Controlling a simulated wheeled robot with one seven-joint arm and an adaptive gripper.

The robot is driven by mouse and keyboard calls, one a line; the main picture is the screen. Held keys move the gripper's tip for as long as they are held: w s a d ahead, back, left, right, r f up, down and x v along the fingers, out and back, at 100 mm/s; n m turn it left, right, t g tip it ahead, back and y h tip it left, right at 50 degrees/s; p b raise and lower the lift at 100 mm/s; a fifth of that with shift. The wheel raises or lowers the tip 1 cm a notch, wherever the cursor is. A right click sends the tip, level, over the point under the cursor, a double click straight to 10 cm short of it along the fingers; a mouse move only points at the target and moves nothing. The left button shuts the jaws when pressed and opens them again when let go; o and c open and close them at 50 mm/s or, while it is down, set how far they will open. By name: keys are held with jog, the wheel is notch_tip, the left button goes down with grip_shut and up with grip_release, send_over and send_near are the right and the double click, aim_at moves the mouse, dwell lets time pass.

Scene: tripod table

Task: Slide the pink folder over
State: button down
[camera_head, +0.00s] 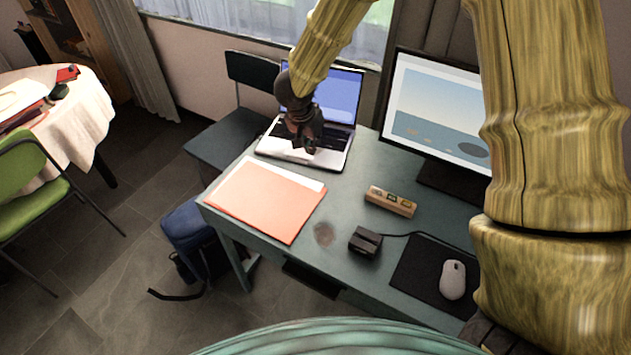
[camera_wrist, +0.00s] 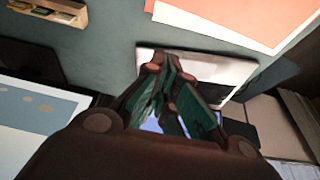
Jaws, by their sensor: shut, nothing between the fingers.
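The pink folder (camera_head: 268,200) lies flat on the left part of the teal desk (camera_head: 341,205), near its front edge, with white paper showing along its far edge. In the wrist view the folder (camera_wrist: 236,14) shows at the top right. My gripper (camera_head: 310,150) is above the laptop (camera_head: 344,138), behind the folder and apart from it. In the wrist view its fingers (camera_wrist: 168,70) are shut together with nothing between them, over the laptop's pale edge (camera_wrist: 222,68).
A wooden block with small items (camera_head: 391,201), a black device (camera_head: 365,241), a mouse (camera_head: 453,279) on a black mat (camera_head: 411,281) and a monitor (camera_head: 437,111) occupy the desk's right. A chair (camera_head: 230,139) stands at its left. Bare desk lies between folder and block.

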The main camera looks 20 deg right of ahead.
jog(key=b, duration=0.4)
send_near(318, 177)
jog(key=shift+x, duration=3.15)
